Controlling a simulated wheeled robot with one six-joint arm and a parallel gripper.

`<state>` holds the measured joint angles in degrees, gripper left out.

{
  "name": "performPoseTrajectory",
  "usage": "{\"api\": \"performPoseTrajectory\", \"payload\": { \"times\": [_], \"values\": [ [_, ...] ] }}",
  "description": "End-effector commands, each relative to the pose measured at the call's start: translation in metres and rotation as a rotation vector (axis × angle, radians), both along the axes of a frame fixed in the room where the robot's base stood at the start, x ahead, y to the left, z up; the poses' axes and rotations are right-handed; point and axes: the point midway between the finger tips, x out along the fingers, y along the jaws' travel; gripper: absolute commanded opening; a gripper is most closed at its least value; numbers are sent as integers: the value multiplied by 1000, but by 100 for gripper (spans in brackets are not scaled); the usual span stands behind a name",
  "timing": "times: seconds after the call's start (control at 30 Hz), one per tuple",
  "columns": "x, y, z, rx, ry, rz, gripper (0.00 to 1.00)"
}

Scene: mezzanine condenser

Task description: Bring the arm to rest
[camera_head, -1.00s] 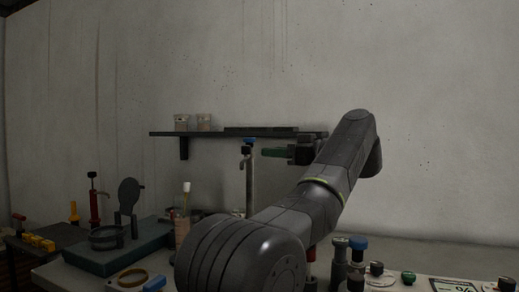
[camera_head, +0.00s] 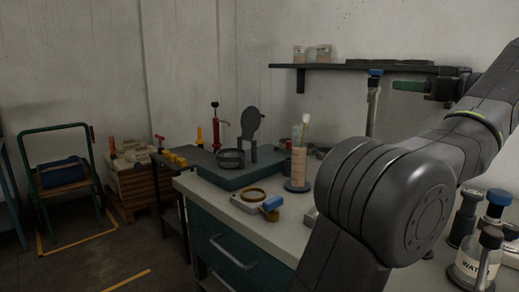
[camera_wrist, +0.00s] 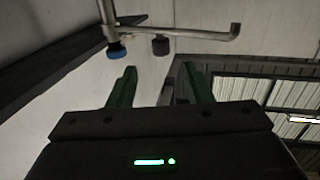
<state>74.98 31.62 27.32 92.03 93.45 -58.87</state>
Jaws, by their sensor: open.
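My gripper (camera_head: 408,86) is raised in front of the wall shelf at the upper right of the head view, its green fingers pointing left. In the wrist view my gripper (camera_wrist: 160,90) shows two green fingers spread apart with nothing between them. It is open and empty. My arm reaches up across the right side of the head view and hides part of the bench behind it.
The wall shelf (camera_head: 345,66) holds jars (camera_head: 323,53). A pipe with a blue top (camera_head: 373,105) stands close left of my gripper.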

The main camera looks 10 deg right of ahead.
Motion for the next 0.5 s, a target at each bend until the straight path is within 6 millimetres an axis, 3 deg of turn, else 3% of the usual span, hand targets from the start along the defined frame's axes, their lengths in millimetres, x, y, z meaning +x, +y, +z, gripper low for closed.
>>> {"api": "performPoseTrajectory", "payload": {
  "times": [0.3, 0.5],
  "values": [
    [62, 22, -1, -1, 0, 4, 46],
    [88, 31, -1, 0, 0, 3, 46]
  ]
}}
